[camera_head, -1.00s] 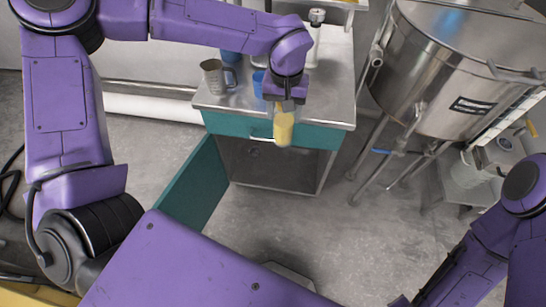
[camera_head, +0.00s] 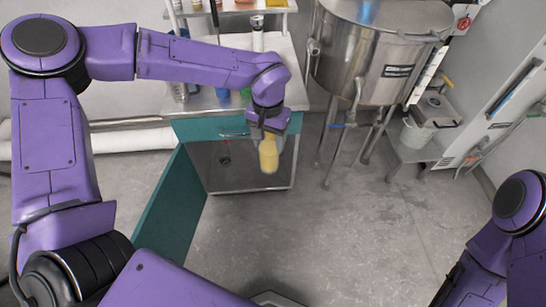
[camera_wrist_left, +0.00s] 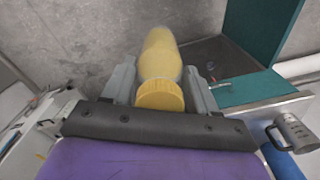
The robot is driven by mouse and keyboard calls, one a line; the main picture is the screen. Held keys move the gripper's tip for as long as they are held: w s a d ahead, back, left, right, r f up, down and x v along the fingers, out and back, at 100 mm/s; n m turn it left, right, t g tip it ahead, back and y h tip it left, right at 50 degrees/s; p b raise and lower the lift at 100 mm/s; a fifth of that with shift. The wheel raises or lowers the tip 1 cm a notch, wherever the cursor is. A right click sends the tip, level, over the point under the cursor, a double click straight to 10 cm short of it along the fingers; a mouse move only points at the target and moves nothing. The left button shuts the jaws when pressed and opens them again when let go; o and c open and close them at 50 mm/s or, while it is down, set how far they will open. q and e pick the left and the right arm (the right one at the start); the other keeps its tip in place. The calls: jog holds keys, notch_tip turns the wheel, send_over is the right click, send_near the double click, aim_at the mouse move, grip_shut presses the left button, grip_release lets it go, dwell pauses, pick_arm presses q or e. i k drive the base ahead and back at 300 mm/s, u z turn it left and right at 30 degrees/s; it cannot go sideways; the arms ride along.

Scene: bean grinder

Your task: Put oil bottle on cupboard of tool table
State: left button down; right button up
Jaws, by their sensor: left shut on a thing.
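A yellow oil bottle (camera_head: 268,153) hangs in my left gripper (camera_head: 267,134), in front of the tool table (camera_head: 296,94). In the left wrist view the bottle (camera_wrist_left: 159,60) lies between the two grey fingers, its ridged cap toward the palm, and the left gripper (camera_wrist_left: 160,88) is shut on it. The cupboard (camera_head: 225,170) under the teal drawer is open, its teal door (camera_head: 172,208) swung out toward me on the left. The bottle is in front of the right part of the cupboard opening. My right gripper is out of view; only the right arm shows.
A large steel tank (camera_head: 385,50) on legs stands right of the table. A metal mug (camera_wrist_left: 292,130) is on the tabletop. A white bucket (camera_head: 416,134) is farther right. The floor before the cupboard is clear.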

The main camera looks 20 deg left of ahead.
aim_at(248, 171)
jog(key=z, duration=1.15)
jog(key=i, duration=1.25)
jog(key=u, duration=2.25)
